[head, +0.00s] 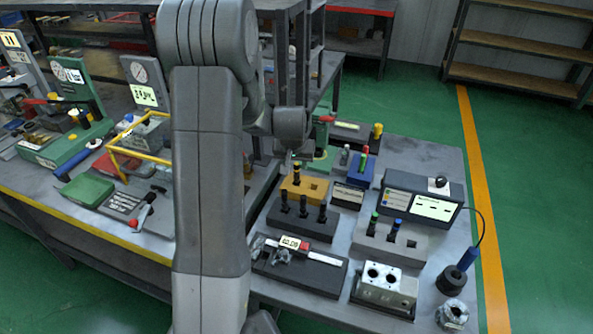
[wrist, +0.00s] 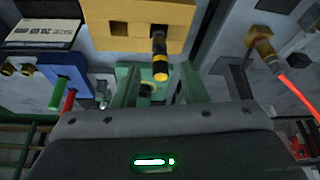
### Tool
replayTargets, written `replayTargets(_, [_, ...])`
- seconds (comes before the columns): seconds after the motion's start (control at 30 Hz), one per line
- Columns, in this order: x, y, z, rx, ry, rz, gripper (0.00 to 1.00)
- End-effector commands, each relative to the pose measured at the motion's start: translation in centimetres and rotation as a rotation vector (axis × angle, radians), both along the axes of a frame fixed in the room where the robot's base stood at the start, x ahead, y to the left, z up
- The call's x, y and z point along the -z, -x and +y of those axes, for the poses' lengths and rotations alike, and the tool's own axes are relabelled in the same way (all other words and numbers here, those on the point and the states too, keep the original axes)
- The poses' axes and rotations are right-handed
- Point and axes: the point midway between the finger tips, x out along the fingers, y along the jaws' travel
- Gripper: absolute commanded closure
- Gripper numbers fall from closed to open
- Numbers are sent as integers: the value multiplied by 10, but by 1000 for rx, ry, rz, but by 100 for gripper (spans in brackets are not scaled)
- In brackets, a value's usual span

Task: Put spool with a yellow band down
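The spool with a yellow band (head: 297,170) is a thin black piece standing at the yellow block (head: 303,190) in the head view. In the wrist view, the spool (wrist: 160,60) shows its yellow band toward me, its black end against the yellow block (wrist: 135,38). It looks seated in one hole, though the hole itself is hidden. Another square hole beside it is empty. My gripper (wrist: 157,88) has its fingers apart on either side of the spool, with gaps visible. In the head view my gripper (head: 297,157) is just above the spool, partly hidden by my arm.
A dark block (head: 303,224) with several black spools stands in front. A blue block (head: 357,168) with red and green spools is to the right, behind. A grey block (head: 390,238) holds green and blue spools. A green fixture (head: 321,150) stands close behind.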

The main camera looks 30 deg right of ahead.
Motion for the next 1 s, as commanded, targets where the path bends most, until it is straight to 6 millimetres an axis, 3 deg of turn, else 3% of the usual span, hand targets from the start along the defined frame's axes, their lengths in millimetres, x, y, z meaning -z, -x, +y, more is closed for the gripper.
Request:
replayTargets(0.2, [-32, 10, 8, -1, 2, -1, 60])
replayTargets(0.4, [-47, 15, 13, -1, 0, 0, 60])
replayTargets(0.83, [-49, 16, 13, 0, -1, 1, 60])
replayTargets(1.0, [-39, 13, 11, 0, -2, 2, 60])
